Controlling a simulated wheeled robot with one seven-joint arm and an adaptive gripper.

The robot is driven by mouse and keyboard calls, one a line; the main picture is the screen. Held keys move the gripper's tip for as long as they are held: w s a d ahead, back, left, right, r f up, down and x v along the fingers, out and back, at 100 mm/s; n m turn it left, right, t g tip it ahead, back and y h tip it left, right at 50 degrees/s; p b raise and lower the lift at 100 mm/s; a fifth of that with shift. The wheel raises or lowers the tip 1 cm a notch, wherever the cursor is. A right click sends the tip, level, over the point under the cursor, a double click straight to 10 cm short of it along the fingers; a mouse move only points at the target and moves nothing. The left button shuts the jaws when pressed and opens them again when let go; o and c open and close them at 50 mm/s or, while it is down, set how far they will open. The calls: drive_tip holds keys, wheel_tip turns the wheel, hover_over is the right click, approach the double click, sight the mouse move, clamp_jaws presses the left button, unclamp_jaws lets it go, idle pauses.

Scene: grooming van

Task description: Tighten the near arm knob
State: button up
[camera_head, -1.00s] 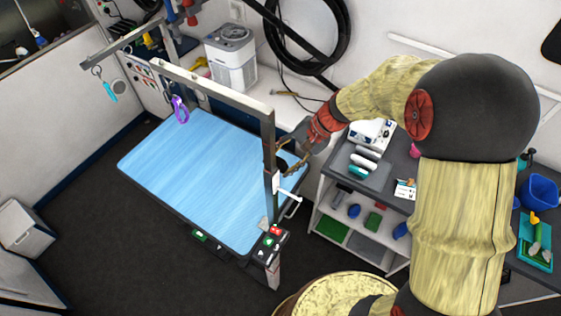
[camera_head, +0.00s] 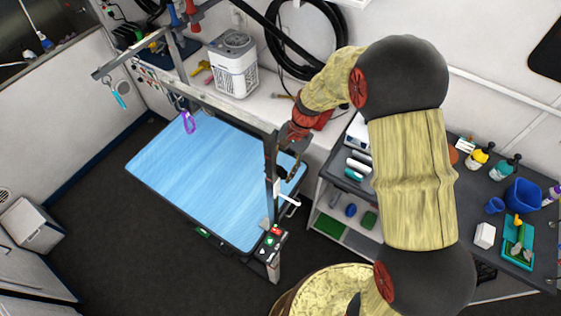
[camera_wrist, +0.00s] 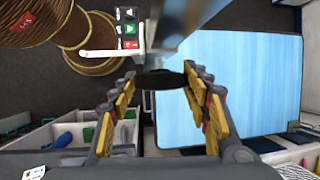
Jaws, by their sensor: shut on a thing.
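The near arm knob (camera_wrist: 161,80) is a dark, rounded knob on the near post (camera_head: 271,190) of the grooming arm, at the right end of the blue grooming table (camera_head: 205,175). In the wrist view it sits between the fingertips of my gripper (camera_wrist: 160,77), which is shut on it. In the head view my gripper (camera_head: 286,165) is at the post's right side, below its top corner, and the knob is small and partly hidden. A white lever (camera_head: 289,203) sticks out of the post below the gripper.
A shelf unit (camera_head: 335,228) and a dark counter (camera_head: 490,205) with bottles stand to the right.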

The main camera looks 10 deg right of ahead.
drive_tip(key=h+p, duration=0.1)
drive_tip(key=g+p, duration=0.1)
drive_tip(key=shift+w+a+r+h+p, duration=0.1)
drive_tip(key=shift+a+r+h+p, duration=0.05)
drive_tip(key=shift+h+p, duration=0.25)
drive_tip(key=shift+m+g+h+p, duration=0.5)
drive_tip(key=shift+g+h+p, duration=0.1)
drive_tip(key=shift+g+h, duration=0.2)
drive_tip(key=o, duration=1.2)
drive_tip(key=v, duration=1.1)
drive_tip(key=shift+w+a+r, duration=0.1)
drive_tip(key=shift+w+r, duration=0.1)
drive_tip(key=shift+w, duration=0.2)
